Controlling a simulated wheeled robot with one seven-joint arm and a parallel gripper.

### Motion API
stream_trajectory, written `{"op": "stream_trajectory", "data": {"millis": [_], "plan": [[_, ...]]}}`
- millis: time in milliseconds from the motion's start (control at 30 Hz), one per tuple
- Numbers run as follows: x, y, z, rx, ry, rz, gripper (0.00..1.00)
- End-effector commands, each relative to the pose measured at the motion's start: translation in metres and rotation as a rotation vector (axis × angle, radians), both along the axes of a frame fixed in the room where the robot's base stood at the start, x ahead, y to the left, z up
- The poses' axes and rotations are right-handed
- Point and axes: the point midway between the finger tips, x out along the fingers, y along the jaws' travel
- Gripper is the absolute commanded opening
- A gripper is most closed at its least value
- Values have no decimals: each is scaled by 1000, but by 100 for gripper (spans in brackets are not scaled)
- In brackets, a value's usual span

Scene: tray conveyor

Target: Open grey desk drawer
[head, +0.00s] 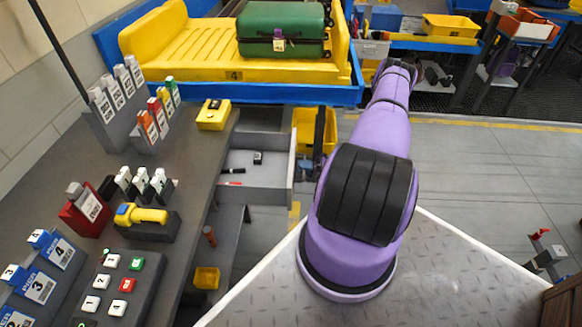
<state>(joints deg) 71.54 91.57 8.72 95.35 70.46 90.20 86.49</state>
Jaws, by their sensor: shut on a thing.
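The grey desk drawer (256,190) is pulled out to the right from under the grey desk top (190,150), in the middle of the head view. Its inside shows, with a small black item (257,157) and a dark marker-like item (232,171) in it. The drawer's front panel (292,172) stands clear of the desk, just left of my purple arm. The outer face and handle of the front are hidden. My arm reaches up and away, and I cannot make out my gripper at its end.
A blue-framed conveyor (300,94) with a yellow tray (190,62) bearing a green suitcase (282,30) stands behind the drawer. A yellow box (213,115) sits at the desk's far edge. Card holders and a button panel (112,285) cover the desk's left.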

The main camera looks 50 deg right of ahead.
Motion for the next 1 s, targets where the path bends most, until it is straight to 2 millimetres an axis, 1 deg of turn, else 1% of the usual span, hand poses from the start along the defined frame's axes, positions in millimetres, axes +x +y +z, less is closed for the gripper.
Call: {"op": "stream_trajectory", "data": {"millis": [33, 200, 567, 600, 700, 1000], "plan": [[-4, -3, -1, 0, 2, 0, 0], [-11, -8, -1, 0, 3, 0, 0], [-12, -8, -1, 0, 4, 0, 0], [-12, -8, -1, 0, 4, 0, 15], [-12, -8, -1, 0, 2, 0, 36], [-12, -9, -1, -1, 1, 0, 36]]}}
